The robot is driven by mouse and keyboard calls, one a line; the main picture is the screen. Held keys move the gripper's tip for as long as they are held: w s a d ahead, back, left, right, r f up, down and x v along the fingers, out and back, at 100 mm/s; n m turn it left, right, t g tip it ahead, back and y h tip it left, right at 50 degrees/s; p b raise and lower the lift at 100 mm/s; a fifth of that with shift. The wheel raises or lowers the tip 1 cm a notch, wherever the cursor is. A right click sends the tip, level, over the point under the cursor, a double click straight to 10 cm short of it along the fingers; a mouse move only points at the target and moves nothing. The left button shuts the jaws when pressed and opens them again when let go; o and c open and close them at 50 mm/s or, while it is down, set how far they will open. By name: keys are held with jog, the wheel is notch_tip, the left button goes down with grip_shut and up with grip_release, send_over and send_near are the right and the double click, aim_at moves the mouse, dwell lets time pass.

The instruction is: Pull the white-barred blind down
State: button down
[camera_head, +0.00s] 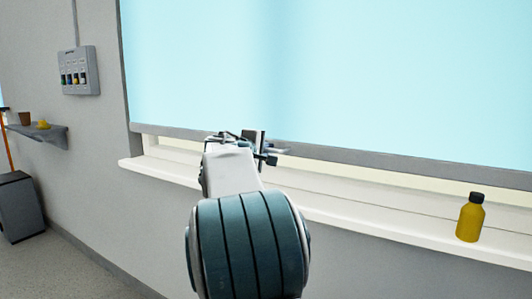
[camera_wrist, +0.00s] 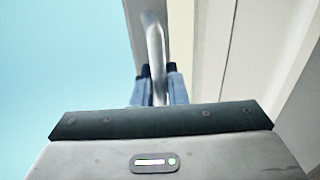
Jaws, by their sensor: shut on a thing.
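The light blue blind (camera_head: 320,75) hangs over the window, and its bottom bar (camera_head: 345,156) looks grey here. The bar is a little above the sill, with a narrow pale gap beneath it. A curved, pale handle (camera_wrist: 153,38) on the bar shows in the wrist view. My gripper (camera_head: 264,149) is at the bar, and in the wrist view (camera_wrist: 159,73) its two dark fingers are shut on the handle from both sides. The blind also fills the left of the wrist view (camera_wrist: 60,60). My arm hides part of the bar in the head view.
The white window sill (camera_head: 350,213) runs below the bar. A yellow bottle with a black cap (camera_head: 470,219) stands on it at the right. A switch box (camera_head: 80,71) and a small shelf (camera_head: 48,134) are on the left wall. A grey bin (camera_head: 19,207) stands below.

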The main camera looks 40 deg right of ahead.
jog(key=shift+a+f, duration=0.1)
jog(key=shift+f, duration=0.35)
jog(key=c, duration=1.5)
grip_release()
jog(key=shift+w, duration=0.1)
jog(key=shift+r, duration=0.1)
jog(key=p+v, duration=0.1)
jog(key=v, duration=1.2)
jog(key=shift+a+r, duration=0.15)
jog(key=shift+a, duration=0.2)
